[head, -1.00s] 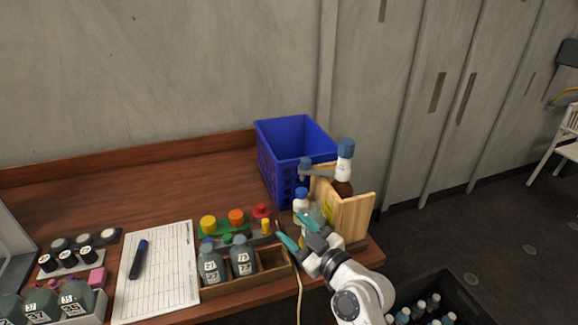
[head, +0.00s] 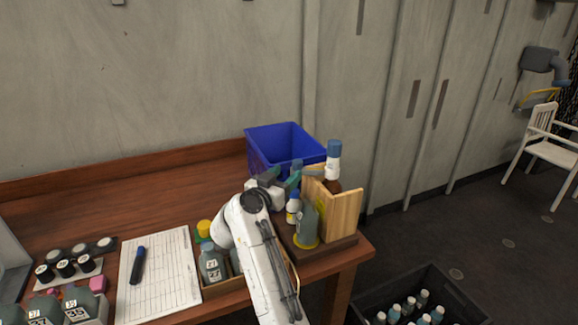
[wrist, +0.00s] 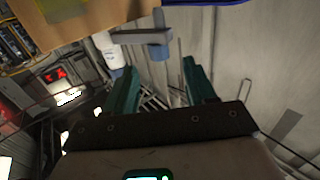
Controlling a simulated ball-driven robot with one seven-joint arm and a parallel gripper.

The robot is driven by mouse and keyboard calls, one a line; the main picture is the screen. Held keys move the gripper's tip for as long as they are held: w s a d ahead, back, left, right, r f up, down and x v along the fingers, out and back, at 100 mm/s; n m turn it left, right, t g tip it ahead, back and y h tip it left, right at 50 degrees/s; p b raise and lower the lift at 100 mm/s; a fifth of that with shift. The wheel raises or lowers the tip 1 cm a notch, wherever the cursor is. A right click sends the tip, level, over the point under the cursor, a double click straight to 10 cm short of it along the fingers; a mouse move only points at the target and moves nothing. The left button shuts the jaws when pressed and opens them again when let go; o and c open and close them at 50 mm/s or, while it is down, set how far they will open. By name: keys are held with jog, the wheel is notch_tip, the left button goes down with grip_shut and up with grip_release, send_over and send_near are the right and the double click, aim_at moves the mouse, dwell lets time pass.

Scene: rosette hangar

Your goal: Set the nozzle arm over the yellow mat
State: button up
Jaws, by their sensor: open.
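The nozzle arm (head: 314,173) is a grey bar at the top of the wooden stand (head: 343,212), with a blue-grey end piece. It also shows in the wrist view (wrist: 138,36), its blue end (wrist: 158,51) just beyond and between my fingertips. My gripper (head: 282,176) is open, its teal fingers beside the nozzle arm's left end; contact cannot be told. In the wrist view my gripper (wrist: 160,68) holds nothing. The yellow mat (head: 305,245) lies at the stand's foot, mostly hidden under a grey bottle (head: 308,224).
A brown bottle with a white and blue top (head: 333,160) stands behind the stand's panel. A small white bottle (head: 293,208) is beside the grey one. A blue crate (head: 262,150) is close behind my gripper. A dark crate of bottles (head: 452,301) is at the lower right.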

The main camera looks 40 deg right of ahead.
aim_at(295, 166)
jog(key=x, duration=0.7)
jog(key=shift+d, duration=0.15)
grip_shut()
dwell(0.4)
